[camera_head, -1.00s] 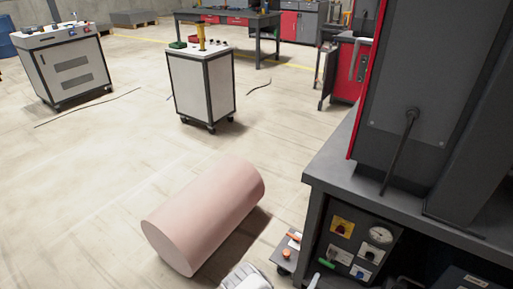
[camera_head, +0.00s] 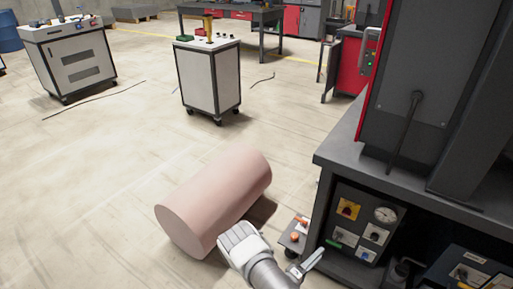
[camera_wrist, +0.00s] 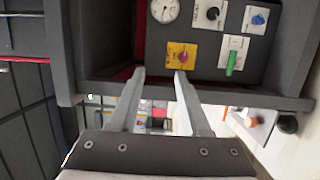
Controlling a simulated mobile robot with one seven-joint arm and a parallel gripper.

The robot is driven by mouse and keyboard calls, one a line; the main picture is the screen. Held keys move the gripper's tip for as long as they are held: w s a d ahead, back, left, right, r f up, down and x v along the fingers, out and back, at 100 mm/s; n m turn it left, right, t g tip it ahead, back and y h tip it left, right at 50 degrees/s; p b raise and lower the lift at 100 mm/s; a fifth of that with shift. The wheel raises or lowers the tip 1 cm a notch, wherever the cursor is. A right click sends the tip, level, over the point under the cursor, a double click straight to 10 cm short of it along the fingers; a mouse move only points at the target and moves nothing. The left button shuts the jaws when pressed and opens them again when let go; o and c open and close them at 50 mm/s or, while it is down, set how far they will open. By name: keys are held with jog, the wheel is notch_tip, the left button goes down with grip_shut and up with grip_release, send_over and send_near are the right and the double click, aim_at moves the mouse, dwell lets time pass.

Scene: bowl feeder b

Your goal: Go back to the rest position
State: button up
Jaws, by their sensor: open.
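My gripper shows in the wrist view (camera_wrist: 161,76) with its two grey fingers apart and nothing between them. Its fingers point toward the control panel (camera_wrist: 207,45) under the dark workbench, which carries a gauge, a yellow switch plate and a green lever. In the head view, the white end of my arm is at the bottom centre, in front of the pink cylinder (camera_head: 205,205). A grey finger (camera_head: 313,262) sticks out to its right, left of the panel. The rest of the gripper is hard to make out there.
The dark workbench (camera_head: 338,150) with a red and grey machine (camera_head: 410,85) stands close on the right. A small low unit with orange knobs (camera_head: 295,237) is beside the bench leg. White cabinets (camera_head: 208,80) stand farther back. The floor left of the cylinder is clear.

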notch_tip(320, 180, up, 28)
jog(key=s+d+m+g, duration=0.2)
jog(key=d+m+g, duration=0.1)
jog(key=m+g, duration=0.8)
jog(key=s+a+r+n+t+y, duration=0.1)
jog(key=s+a+r+t+y, duration=0.15)
jog(key=s+r+y, duration=0.4)
jog(key=s+a+r+n+t+y, duration=0.1)
jog(key=s+a+r+y, duration=0.25)
jog(key=s+r, duration=0.45)
jog(key=s+a+r+n+t+y, duration=0.1)
jog(key=s+a+r+y, duration=0.3)
jog(key=s+r, duration=0.3)
notch_tip(320, 180, up, 16)
jog(key=w+p, duration=0.1)
jog(key=p, duration=1.3)
jog(key=shift+p, duration=0.35)
